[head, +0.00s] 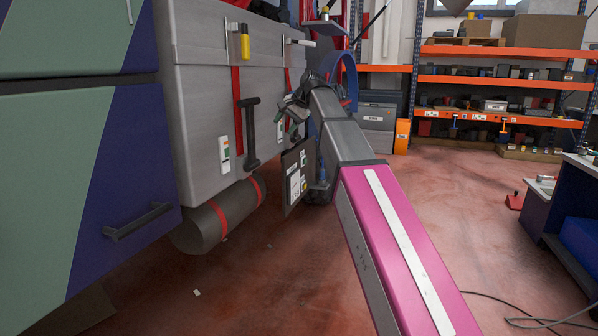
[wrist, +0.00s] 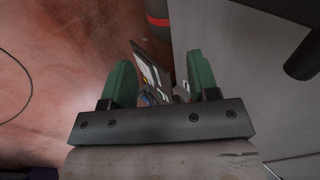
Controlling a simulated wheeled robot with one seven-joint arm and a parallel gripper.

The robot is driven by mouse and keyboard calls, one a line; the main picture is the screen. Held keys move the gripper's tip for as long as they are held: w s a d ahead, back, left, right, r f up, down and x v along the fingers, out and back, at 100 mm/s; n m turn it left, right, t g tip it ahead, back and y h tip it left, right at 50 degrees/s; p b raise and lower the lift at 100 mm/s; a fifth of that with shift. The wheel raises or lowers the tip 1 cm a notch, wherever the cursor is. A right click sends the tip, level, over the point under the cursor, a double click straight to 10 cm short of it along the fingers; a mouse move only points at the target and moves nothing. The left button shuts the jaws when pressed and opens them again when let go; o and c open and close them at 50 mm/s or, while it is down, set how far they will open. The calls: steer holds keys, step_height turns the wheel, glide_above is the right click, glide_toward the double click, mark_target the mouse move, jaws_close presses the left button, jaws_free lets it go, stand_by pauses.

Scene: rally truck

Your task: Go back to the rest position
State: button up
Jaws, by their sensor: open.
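My gripper (head: 290,115) is at the end of my outstretched arm, close to the grey side panel of the truck (head: 200,110). In the wrist view my gripper (wrist: 160,80) has its two green fingers apart, with nothing held between them. A dark hanging plate with labels (head: 297,175) is at the truck's lower side. This plate also shows in the wrist view (wrist: 146,62), beyond the fingers and apparently apart from them. My arm hides part of the truck's far end.
A black handle (head: 251,135) and a yellow-handled item (head: 245,42) stick out from the truck panel. A red-strapped roll (head: 220,216) sits below. Orange shelves (head: 500,82) stand behind, a workbench (head: 560,205) at right. A cable (head: 530,322) lies on otherwise mostly clear floor.

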steer(key=s+d+f+h, duration=0.15)
steer(key=d+f, duration=0.25)
steer(key=f, duration=0.6)
steer(key=s+d+f+n+h, duration=0.15)
steer(key=d+f, duration=0.25)
steer(key=f, duration=0.6)
steer(key=s+d+f+m, duration=0.1)
steer(key=s+d+f, duration=0.25)
steer(key=f, duration=0.75)
steer(key=s+d+f+n+g+h, duration=0.2)
steer(key=s+d+f, duration=0.4)
steer(key=s+f, duration=0.45)
steer(key=s+d+f+n+g+h, duration=0.1)
steer(key=s+d+f+n+h, duration=0.1)
steer(key=s+d+f, duration=0.85)
steer(key=w+a+r+m+t+y, duration=0.1)
steer(key=w+a+r, duration=0.45)
steer(key=w, duration=0.35)
steer(key=w+a+r+m+y, duration=0.1)
steer(key=w+a+r, duration=0.45)
steer(key=w, duration=0.25)
steer(key=m+t+y, duration=0.1)
steer(key=m+y, duration=0.2)
steer(key=y, duration=0.2)
glide_toward(251, 99)
steer(key=shift+n, duration=0.25)
steer(key=x, duration=0.9)
steer(key=shift+a+f, duration=0.2)
steer(key=shift+f, duration=0.15)
